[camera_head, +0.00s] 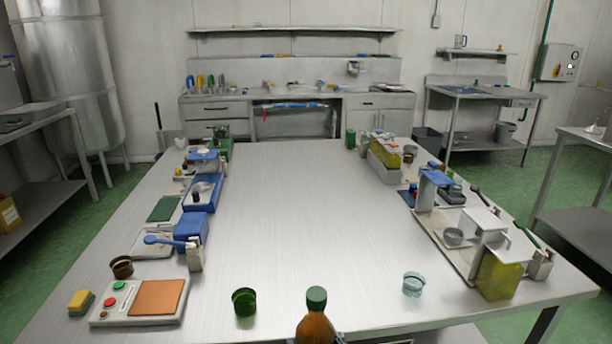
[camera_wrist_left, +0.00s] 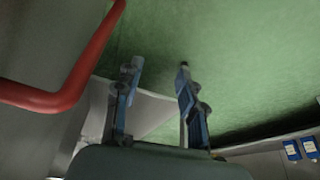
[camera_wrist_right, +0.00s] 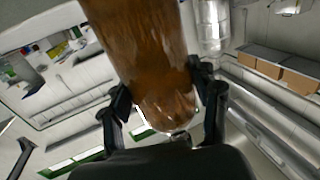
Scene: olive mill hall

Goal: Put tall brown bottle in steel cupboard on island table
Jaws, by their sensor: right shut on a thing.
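The tall brown bottle (camera_head: 316,326) with a green cap shows at the bottom edge of the head view, its lower part cut off. My right gripper (camera_wrist_right: 160,88) is shut on it; in the right wrist view the brown bottle (camera_wrist_right: 145,45) fills the space between the fingers. My left gripper (camera_wrist_left: 160,66) is open and empty over green floor, away from the table. The steel island table (camera_head: 290,230) stretches ahead of the bottle. I cannot make out a cupboard standing on its top.
A green cup (camera_head: 244,302) and a clear glass (camera_head: 412,284) stand near the table's front edge. Boards, blue boxes and small items line the left side; a steel tray (camera_head: 440,242) and a yellow-green container (camera_head: 498,276) stand right. The table's middle is clear. A red pipe (camera_wrist_left: 75,85) is beside my left gripper.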

